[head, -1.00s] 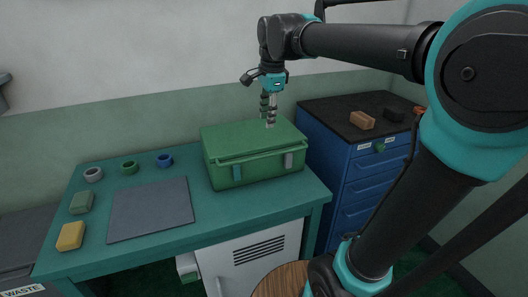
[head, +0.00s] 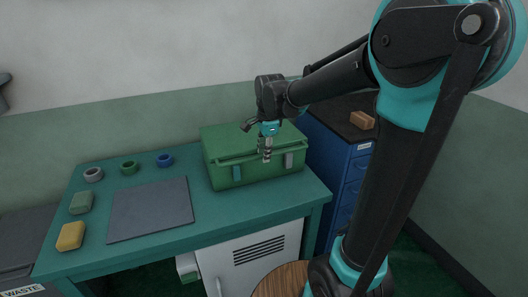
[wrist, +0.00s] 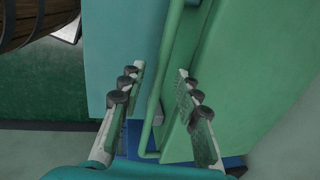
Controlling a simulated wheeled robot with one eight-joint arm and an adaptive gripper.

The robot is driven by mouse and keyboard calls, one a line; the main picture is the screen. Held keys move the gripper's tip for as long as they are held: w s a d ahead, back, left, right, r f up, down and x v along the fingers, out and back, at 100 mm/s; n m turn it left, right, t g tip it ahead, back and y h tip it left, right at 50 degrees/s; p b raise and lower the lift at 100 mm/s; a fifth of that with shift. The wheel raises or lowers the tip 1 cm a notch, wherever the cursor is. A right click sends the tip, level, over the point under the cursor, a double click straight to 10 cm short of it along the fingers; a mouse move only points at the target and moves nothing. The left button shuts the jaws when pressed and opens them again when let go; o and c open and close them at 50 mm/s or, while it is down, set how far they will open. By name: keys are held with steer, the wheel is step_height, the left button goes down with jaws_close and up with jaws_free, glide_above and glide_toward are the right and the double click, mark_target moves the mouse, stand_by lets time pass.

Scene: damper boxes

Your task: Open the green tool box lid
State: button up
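The green tool box (head: 225,150) stands on the back right of the teal table, and its lid looks shut. A green bar handle (wrist: 168,60) runs along the lid's front edge. A teal latch (head: 237,173) and a grey latch (head: 288,161) are on the front face. My gripper (head: 266,157) points down at the box's front edge, near the middle of the handle. In the wrist view my gripper (wrist: 161,72) is open, with the bar running between its fingers. I cannot tell whether either finger touches it.
A dark mat (head: 150,210) lies left of the box, with rings, including a blue ring (head: 164,160), behind it. A yellow block (head: 70,236) and a green block (head: 81,203) are at the left. A blue drawer cabinet (head: 340,180) stands close on the right.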

steer(key=shift+c, duration=0.2)
jaws_close()
stand_by(0.3)
